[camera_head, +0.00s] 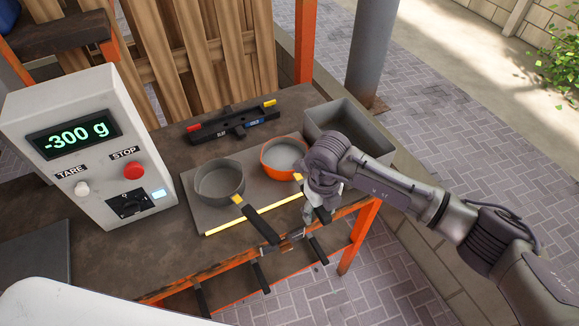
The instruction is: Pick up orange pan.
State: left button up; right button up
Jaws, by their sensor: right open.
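The orange pan (283,157) sits upright at the back right of a grey plate (212,217) with a yellow front edge. Its inside is grey, and a bit of yellow shows where its handle starts. The rest of that handle is hidden behind my right gripper. My right gripper (316,212) is open and points down just in front and to the right of the orange pan, over the handle area. I cannot tell whether it touches the handle. My left gripper is not in view.
A grey pan (219,181) with a black handle stands left of the orange pan. A grey bin (346,118) is behind my right arm. A black bar tool (232,127) lies at the back. A scale box (95,145) reading -300 g stands left. Several black handles stick out at the table's front.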

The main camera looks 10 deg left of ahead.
grip_shut()
jog(key=shift+r, duration=0.1)
dwell(0.3)
